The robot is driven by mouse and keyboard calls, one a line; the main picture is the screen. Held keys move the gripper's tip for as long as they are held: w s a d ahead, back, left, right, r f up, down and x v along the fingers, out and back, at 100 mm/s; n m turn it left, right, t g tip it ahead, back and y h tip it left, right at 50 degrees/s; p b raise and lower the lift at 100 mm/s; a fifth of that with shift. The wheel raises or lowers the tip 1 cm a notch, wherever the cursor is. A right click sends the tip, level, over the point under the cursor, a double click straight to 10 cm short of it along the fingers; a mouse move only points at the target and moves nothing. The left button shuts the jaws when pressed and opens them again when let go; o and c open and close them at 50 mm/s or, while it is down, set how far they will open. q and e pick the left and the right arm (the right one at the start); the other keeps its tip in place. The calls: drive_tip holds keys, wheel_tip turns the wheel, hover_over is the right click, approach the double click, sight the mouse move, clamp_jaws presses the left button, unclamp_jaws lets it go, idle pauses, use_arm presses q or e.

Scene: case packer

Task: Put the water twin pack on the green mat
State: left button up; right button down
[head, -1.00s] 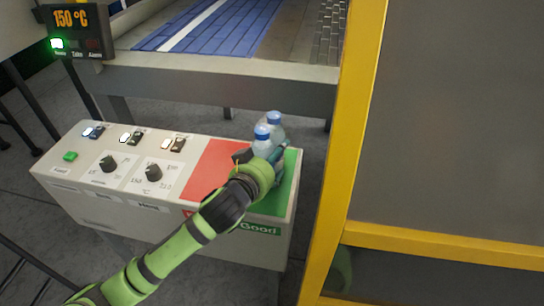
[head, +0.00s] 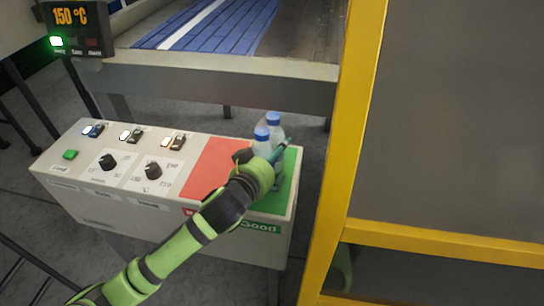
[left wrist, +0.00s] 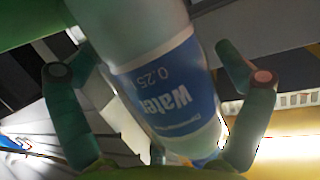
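The water twin pack (head: 262,143), two clear bottles with blue caps and labels, stands upright on the green mat (head: 289,180), at the right end of the control box. My left gripper (head: 264,157) reaches around the pack from the front, hiding its lower part. In the left wrist view, a bottle with a blue "Water" label (left wrist: 172,95) lies between the fingers of the left gripper (left wrist: 160,75). The fingers are spread, with gaps visible on both sides of the bottle. The second bottle is mostly hidden there. My right gripper is not in view.
A red mat (head: 213,168) lies left of the green one. Knobs, switches and a green button (head: 70,155) fill the box's left part. A yellow-framed panel (head: 345,150) stands close on the right. A blue conveyor (head: 215,28) runs behind.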

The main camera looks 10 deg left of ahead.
use_arm(q)
drive_tip(key=shift+f, duration=0.25)
drive_tip(key=shift+s, duration=0.1)
drive_tip(key=v, duration=0.7)
drive_tip(key=shift+s+r, duration=0.2)
drive_tip(key=shift+r, duration=0.05)
drive_tip(key=p+v, duration=0.5)
drive_tip(key=v, duration=0.3)
idle(0.4)
